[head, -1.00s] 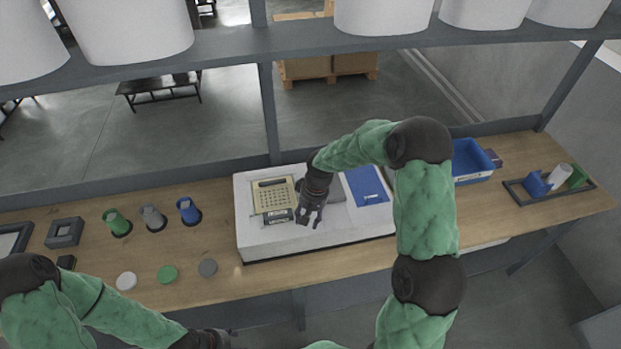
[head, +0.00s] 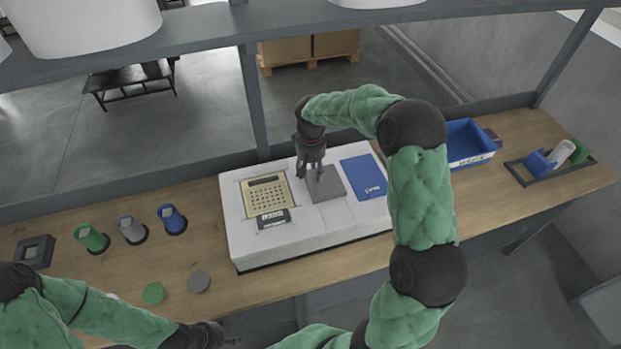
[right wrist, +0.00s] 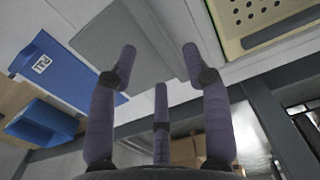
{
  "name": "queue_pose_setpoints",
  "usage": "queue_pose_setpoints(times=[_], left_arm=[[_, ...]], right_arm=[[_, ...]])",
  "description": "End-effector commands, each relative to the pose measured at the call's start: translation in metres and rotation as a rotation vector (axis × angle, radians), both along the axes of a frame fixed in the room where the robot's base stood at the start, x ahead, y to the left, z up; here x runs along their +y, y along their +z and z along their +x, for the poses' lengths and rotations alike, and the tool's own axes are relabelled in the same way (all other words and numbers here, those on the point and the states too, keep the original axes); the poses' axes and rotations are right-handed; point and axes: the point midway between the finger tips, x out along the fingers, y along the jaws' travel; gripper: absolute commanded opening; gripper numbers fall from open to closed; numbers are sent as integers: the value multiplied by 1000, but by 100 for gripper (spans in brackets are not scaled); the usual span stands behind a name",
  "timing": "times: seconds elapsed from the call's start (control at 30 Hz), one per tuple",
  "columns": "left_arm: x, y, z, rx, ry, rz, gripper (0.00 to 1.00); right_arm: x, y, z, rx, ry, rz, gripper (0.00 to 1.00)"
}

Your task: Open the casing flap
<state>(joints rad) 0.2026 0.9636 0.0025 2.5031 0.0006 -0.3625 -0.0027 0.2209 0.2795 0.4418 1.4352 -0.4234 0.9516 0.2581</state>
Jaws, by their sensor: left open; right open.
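The white casing (head: 310,232) stands on the bench. A grey square plate (head: 328,187), seemingly the casing flap, lies flat on its top between a beige panel and a blue panel. My right gripper (head: 311,176) is open and empty, pointing down at the plate's far left edge. In the right wrist view, its spread fingers (right wrist: 158,62) are near the edge of the grey plate (right wrist: 115,40); contact cannot be told. My left gripper (head: 218,337) is low at the bottom edge of the head view, away from the casing.
The beige panel (head: 265,197) has a grid of holes. The blue panel (head: 363,177) is right of the plate. Green, grey and blue cups (head: 131,229) stand at left, with discs (head: 200,282) in front. A blue bin (head: 468,143) and a dark tray (head: 548,172) are at right.

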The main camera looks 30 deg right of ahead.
Motion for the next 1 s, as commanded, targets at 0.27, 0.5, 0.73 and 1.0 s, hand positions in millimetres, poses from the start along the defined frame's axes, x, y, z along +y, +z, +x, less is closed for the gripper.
queue_pose_setpoints(times=[0.27,0.5,0.73,1.0], left_arm=[[0,-2,0,0,0,0,49],[0,-2,0,0,0,0,49],[0,-2,0,0,0,0,49],[0,-2,0,0,0,0,49]], right_arm=[[0,-35,0,0,1,0,49],[0,-41,0,-2,0,1,49],[0,-41,0,-2,1,1,32],[0,-41,0,-2,1,1,0]])
